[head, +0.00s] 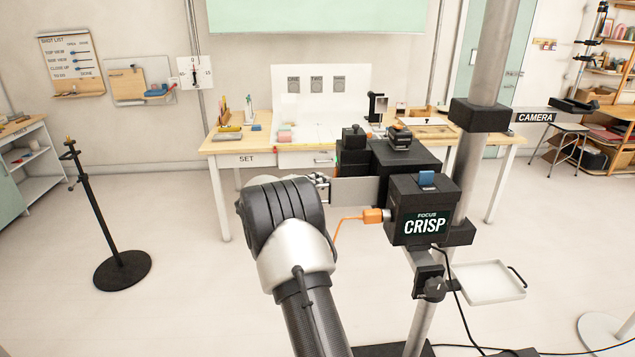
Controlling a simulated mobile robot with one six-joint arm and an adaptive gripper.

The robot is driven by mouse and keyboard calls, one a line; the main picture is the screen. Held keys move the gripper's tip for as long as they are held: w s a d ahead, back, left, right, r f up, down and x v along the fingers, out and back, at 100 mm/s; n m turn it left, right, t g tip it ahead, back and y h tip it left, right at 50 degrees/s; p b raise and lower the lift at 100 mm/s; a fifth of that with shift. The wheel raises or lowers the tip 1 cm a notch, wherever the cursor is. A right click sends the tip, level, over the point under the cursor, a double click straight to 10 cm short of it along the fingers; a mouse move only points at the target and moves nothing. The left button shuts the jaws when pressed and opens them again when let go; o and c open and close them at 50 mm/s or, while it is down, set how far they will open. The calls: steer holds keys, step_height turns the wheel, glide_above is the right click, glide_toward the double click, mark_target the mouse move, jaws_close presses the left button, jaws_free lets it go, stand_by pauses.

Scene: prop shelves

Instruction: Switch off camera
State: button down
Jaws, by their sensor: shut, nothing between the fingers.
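The camera is a black boxy body (405,160) on a metal pole stand, right of centre in the head view. Its near box (399,200) carries a display reading "FOCUS CRISP" (425,227) and a blue tab (427,179) on top. An orange plug (373,216) with an orange cable sits at that box's left side. A grey plate (355,191) sticks out left of the body. My gripper (321,181) is mostly hidden behind my wrist; the small visible part is shut and empty, close to the camera's left side. I cannot tell whether it touches anything.
A wooden table (232,146) marked "SET" stands behind the camera. A "CAMERA" sign (535,117) is at right, above a stool. A white tray (487,284) hangs low on the right. A black stand (100,215) is at left. The left floor is mostly clear.

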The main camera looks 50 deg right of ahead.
steer(key=s+a+p, duration=0.1)
steer(key=a, duration=1)
steer(key=shift+s+a+n+h+p, duration=0.15)
steer(key=shift+s+n+h+p, duration=0.1)
steer(key=shift+n+h+p, duration=0.15)
stand_by(0.3)
